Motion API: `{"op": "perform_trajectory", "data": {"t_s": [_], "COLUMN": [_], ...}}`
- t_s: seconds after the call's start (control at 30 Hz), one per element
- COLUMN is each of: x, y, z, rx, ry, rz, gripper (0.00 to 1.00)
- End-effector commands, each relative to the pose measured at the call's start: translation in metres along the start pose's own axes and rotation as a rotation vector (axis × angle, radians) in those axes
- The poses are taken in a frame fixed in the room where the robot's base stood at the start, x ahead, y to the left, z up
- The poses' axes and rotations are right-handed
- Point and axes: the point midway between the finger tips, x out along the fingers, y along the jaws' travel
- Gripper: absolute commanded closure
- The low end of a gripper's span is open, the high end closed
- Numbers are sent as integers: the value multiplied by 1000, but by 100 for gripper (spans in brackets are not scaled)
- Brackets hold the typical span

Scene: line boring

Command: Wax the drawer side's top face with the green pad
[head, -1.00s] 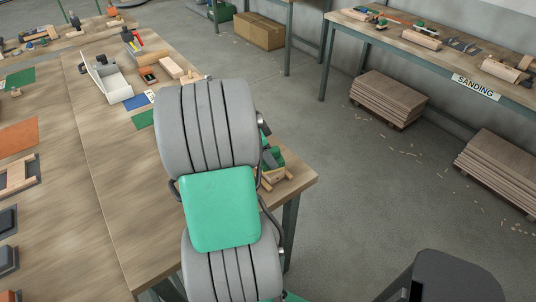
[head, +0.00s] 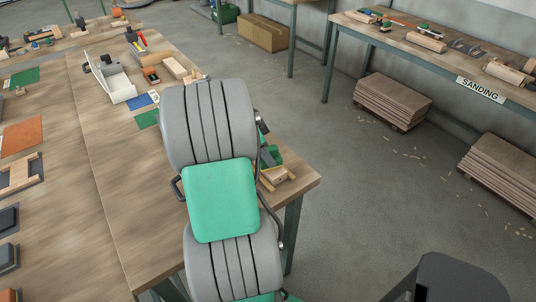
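My own grey arm with its green joint cover fills the middle of the head view and hides my gripper. A small wooden piece (head: 277,177) lies near the table's right corner, just right of my arm. A green item (head: 271,157) with a dark slanted part sits behind it, partly covered by my arm; I cannot tell whether it is the green pad. A flat green piece (head: 147,119) lies on the table left of my arm. I cannot pick out the drawer side for sure.
The wooden table (head: 120,200) has clear room left of my arm. A white angled holder (head: 115,84), a blue piece (head: 143,100) and a wooden block (head: 175,67) stand farther back. A bench with a SANDING sign (head: 480,88) and board stacks (head: 393,101) are at right.

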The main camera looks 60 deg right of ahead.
Motion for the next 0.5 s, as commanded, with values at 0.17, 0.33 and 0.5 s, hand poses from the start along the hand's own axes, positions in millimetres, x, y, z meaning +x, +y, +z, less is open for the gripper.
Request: {"op": "perform_trajectory", "data": {"t_s": [0.17, 0.33, 0.5], "x": [1, 2, 4], "y": [0, 2, 17], "z": [0, 0, -4], "rx": [0, 1, 1], "ry": [0, 0, 0], "rz": [-1, -1, -1], "gripper": [93, 93, 93]}}
